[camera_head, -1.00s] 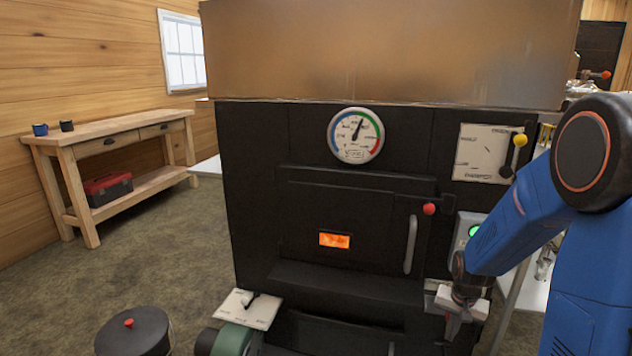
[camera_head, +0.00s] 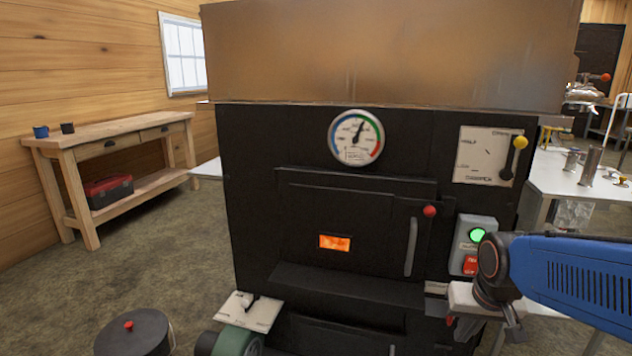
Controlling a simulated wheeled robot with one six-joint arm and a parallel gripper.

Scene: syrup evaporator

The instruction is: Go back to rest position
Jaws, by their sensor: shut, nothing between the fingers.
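My gripper (camera_head: 482,325) is at the lower right, at the end of my blue arm, in front of the right side of the black evaporator (camera_head: 250,200). Its fingers point down and are only partly seen; it looks shut and holds nothing. The switch box (camera_head: 472,244) with a lit green button (camera_head: 477,234) and a red button (camera_head: 471,264) is just above and left of my wrist. I cannot tell whether my gripper touches the evaporator's front.
The evaporator front bears a gauge (camera_head: 355,137), a door handle (camera_head: 411,246) with a red knob and a yellow-knobbed lever (camera_head: 519,142). A black lidded pot (camera_head: 133,335) is at the lower left. A wooden bench (camera_head: 110,134) stands at the left wall; open floor lies between.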

